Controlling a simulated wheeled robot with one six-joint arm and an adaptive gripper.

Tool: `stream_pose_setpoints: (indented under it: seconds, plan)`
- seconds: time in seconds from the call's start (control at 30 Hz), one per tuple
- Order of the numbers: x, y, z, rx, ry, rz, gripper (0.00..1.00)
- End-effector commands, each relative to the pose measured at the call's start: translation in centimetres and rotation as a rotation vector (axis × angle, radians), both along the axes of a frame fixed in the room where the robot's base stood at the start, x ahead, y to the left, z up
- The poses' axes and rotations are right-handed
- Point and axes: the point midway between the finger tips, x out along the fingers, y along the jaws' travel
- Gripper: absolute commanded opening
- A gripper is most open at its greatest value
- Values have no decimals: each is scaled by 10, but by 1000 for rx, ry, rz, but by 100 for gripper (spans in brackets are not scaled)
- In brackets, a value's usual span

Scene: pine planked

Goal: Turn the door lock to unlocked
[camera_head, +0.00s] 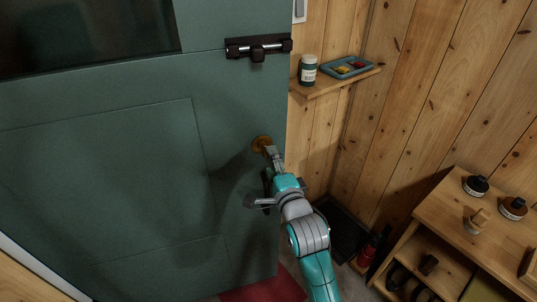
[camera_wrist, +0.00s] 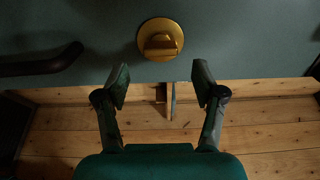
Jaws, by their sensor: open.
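The door lock is a round brass plate with a thumb-turn (camera_head: 262,143) near the right edge of the green door (camera_head: 110,150). In the wrist view the brass lock (camera_wrist: 160,38) sits at top centre, and its tab looks roughly crosswise. My gripper (camera_head: 272,152) is close to the lock in the head view and partly covers it. In the wrist view its fingers (camera_wrist: 161,76) are spread with nothing between them, just below the lock and apart from it in the picture. Whether a fingertip touches the lock is unclear.
A dark lever handle (camera_wrist: 45,62) sticks out left of the lock. A black sliding bolt (camera_head: 258,47) is higher on the door. A small wall shelf (camera_head: 325,84) holds a jar (camera_head: 308,70) and a blue tray (camera_head: 348,67). A wooden cabinet (camera_head: 445,213) stands at right.

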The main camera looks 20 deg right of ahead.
Motion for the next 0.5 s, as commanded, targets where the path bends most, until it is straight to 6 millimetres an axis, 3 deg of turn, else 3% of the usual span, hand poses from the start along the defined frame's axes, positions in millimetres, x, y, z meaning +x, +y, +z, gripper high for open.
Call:
stream_pose_setpoints:
  seconds: [0.2, 0.5]
  plan:
    - [-42, 1, -1, 0, 1, 0, 69]
    - [-72, 1, 0, 0, 1, 0, 69]
